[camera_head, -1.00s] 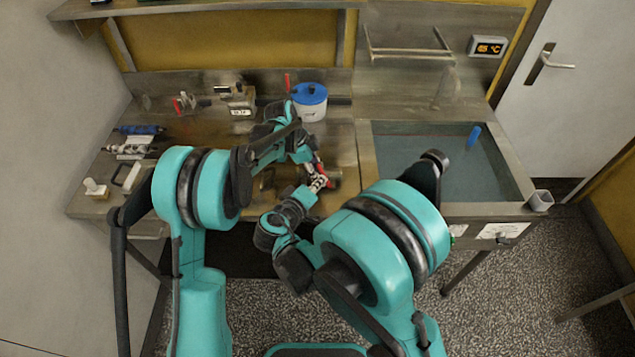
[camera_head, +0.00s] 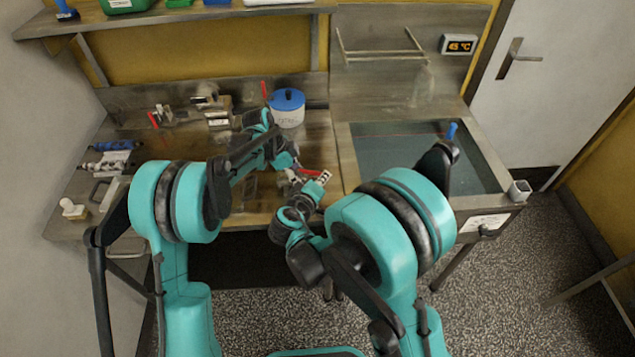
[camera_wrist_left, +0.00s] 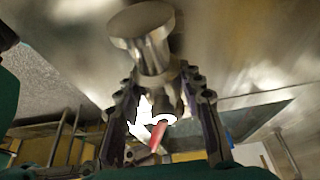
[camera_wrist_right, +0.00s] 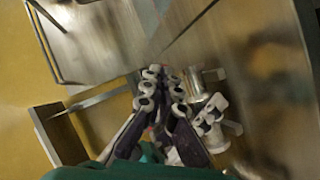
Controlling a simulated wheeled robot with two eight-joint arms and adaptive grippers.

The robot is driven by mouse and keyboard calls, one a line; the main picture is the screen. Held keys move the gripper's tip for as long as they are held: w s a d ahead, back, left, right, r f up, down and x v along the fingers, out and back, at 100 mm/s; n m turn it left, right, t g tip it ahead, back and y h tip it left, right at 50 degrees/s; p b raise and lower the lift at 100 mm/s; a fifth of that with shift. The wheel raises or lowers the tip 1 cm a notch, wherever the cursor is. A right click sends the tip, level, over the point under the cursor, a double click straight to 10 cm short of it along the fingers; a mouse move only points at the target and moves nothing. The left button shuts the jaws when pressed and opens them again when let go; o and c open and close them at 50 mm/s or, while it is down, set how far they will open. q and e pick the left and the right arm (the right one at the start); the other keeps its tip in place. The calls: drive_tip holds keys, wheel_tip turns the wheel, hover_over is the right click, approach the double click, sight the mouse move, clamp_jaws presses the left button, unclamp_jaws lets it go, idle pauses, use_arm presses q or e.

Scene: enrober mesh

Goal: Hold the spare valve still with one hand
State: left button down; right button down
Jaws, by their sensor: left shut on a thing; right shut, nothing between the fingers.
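The spare valve, a steel body with a red lever, is at my left gripper (camera_head: 290,170); its red lever (camera_head: 311,172) shows in the head view. In the left wrist view the round steel end (camera_wrist_left: 146,38) rises between the fingers of my left gripper (camera_wrist_left: 160,95), which is shut on the valve. The red lever hangs below it. My right gripper (camera_head: 323,178) is shut and empty, just right of the lever. In the right wrist view its closed fingers (camera_wrist_right: 162,80) are beside the valve's steel parts (camera_wrist_right: 228,128); whether they touch is unclear.
A white pot with a blue lid (camera_head: 287,108) stands behind my left gripper. A water-filled sink (camera_head: 415,165) is to the right. Small fittings with red handles (camera_head: 160,116) stand at the back left.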

drive_tip(key=shift+w+d, duration=0.35)
drive_tip(key=shift+w, duration=0.1)
drive_tip(key=shift+a, duration=0.15)
drive_tip(key=shift+a, duration=0.7)
drive_tip(key=s+d+r, duration=0.4)
drive_tip(key=s+r, duration=0.2)
drive_tip(key=s, duration=0.4)
drive_tip(key=shift+s+d, duration=0.2)
drive_tip(key=shift+s, duration=0.15)
